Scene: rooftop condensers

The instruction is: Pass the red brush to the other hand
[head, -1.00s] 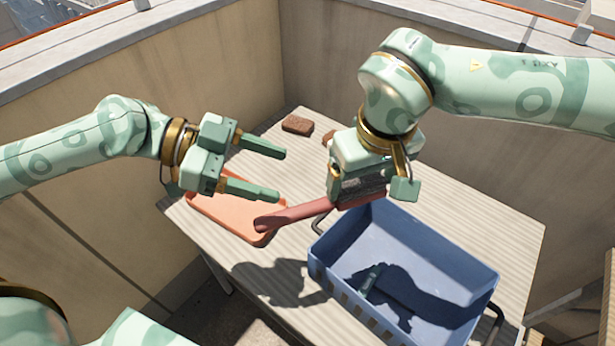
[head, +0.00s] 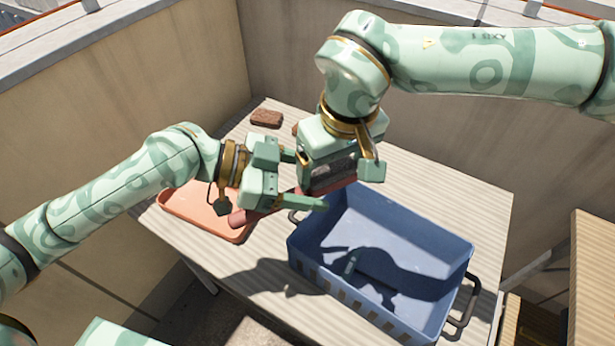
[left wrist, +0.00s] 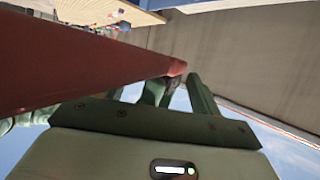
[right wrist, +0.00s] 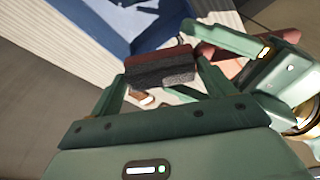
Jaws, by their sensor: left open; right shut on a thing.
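The red brush shows its handle end (head: 240,217) at lower left in the head view, and its red-backed head with grey bristles (right wrist: 163,70) in the right wrist view. My right gripper (head: 338,178) is shut on the brush at its head end, above the table. My left gripper (head: 308,181) is open, its fingers reaching towards the right gripper on either side of the handle's line. In the left wrist view the red handle (left wrist: 80,62) runs large across the picture, close to the left fingers. The left gripper hides the handle's middle in the head view.
A blue crate (head: 455,250) with dark handles stands on the table (head: 480,195) just below the grippers. An orange tray (head: 178,212) lies at left, under the left arm. A brown block (head: 266,118) lies at the back.

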